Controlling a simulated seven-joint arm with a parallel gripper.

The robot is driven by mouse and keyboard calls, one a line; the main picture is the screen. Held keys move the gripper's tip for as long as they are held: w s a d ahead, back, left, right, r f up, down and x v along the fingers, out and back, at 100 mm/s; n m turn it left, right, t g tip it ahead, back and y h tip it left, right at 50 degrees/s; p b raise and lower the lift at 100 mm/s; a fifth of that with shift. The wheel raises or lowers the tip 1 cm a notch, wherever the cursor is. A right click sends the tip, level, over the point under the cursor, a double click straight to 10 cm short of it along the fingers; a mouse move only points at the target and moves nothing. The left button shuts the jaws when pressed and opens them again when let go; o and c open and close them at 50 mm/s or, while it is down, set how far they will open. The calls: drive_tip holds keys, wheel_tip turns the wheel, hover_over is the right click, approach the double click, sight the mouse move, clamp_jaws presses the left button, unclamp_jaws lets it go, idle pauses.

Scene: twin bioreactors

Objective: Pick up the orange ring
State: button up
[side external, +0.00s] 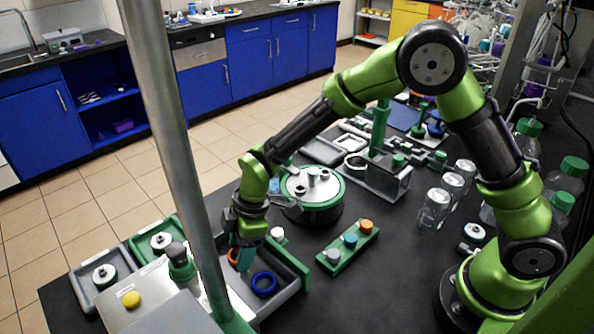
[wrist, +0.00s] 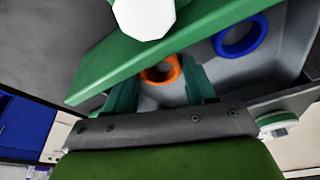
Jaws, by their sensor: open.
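The orange ring (side external: 232,257) is in the grey tray (side external: 279,304), partly hidden by my gripper (side external: 242,262) in the side external view. In the wrist view the orange ring (wrist: 164,81) shows between the two green fingers of my gripper (wrist: 160,88). The fingers are apart, with a gap on each side of the ring as seen there. Whether they reach down to the ring's height is unclear. A blue ring (side external: 264,292) lies in the same tray, to the right of the orange one. It also shows in the wrist view (wrist: 243,50).
A green wall (side external: 289,262) edges the tray close to my gripper. A white-topped piece (side external: 277,233) stands just beyond it. A green rack with coloured caps (side external: 350,248) stands to the right. A metal post (side external: 180,150) rises in front, left of my gripper.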

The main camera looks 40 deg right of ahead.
drive_tip(key=c, duration=0.7)
drive_tip(key=shift+o, duration=0.2)
